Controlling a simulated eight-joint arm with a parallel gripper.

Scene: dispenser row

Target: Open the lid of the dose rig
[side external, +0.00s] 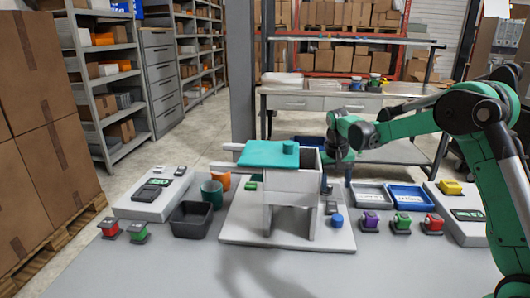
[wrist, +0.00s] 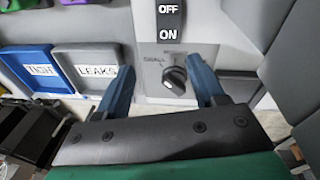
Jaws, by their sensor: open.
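The dose rig (side external: 292,185) is a white box on legs over a white base plate, in the middle of the side view. Its teal lid (side external: 262,154) lies flat on top, with a round teal knob (side external: 291,147) near its right end. The box top right of the lid looks uncovered. My gripper (side external: 333,170) is at the rig's right side, below lid height and apart from the lid knob; the rig partly hides it. In the wrist view my gripper (wrist: 162,68) is open, its blue fingers either side of a dark dial (wrist: 174,78). Contact with the dial is unclear.
The wrist view shows an OFF/ON switch (wrist: 170,20) beyond the dial. Right of the rig stand a grey tray (side external: 372,196), a blue tray (side external: 411,198) and several coloured blocks. A dark bin (side external: 191,219) and cups (side external: 212,192) stand left.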

